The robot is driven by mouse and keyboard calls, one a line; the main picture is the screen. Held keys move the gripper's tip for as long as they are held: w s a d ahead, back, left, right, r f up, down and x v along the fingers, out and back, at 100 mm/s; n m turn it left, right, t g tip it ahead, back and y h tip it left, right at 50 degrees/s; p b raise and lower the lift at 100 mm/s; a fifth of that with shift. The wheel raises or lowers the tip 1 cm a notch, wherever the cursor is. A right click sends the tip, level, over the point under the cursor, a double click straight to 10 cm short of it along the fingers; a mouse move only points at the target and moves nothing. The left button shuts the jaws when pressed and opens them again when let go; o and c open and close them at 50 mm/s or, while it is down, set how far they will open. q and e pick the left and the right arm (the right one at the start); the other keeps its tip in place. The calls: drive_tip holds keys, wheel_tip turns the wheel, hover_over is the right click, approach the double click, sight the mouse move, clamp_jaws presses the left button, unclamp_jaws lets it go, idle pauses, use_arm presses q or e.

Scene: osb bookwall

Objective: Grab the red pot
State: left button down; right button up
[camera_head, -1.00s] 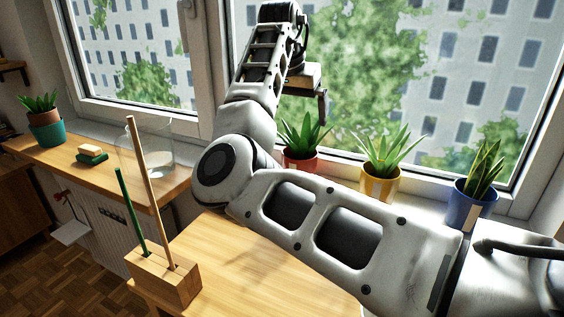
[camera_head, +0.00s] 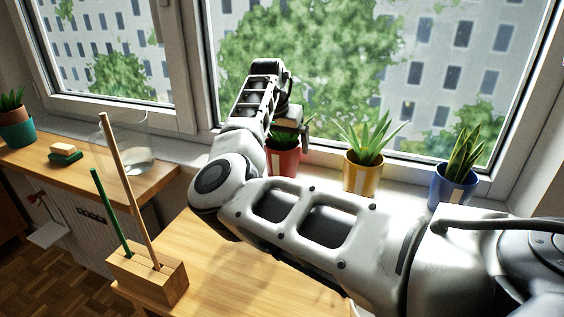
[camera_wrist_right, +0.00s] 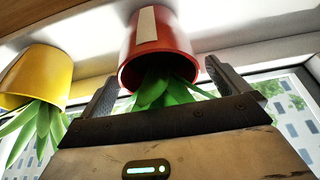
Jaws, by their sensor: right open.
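The red pot (camera_head: 284,161) with a green plant stands on the windowsill in the head view, partly hidden behind my right arm and gripper. My right gripper (camera_head: 290,133) is at the plant, just above the pot, seen from behind. In the right wrist view the picture is upside down: the red pot (camera_wrist_right: 157,48) hangs in the upper middle with its leaves toward the gripper. The open fingers of my right gripper (camera_wrist_right: 160,84) stand either side of the leaves near the pot's rim, with nothing gripped. My left gripper is not in view.
A yellow pot (camera_head: 363,174) and a blue pot (camera_head: 452,188) stand to the right on the sill. The yellow pot (camera_wrist_right: 36,78) also shows in the wrist view. A wooden block (camera_head: 147,274) with two tall sticks stands on the table. The window is close behind.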

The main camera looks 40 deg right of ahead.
drive_tip(key=shift+x, duration=1.45)
drive_tip(key=shift+r, duration=0.1)
drive_tip(key=c, duration=1.2)
drive_tip(key=shift+c, duration=0.2)
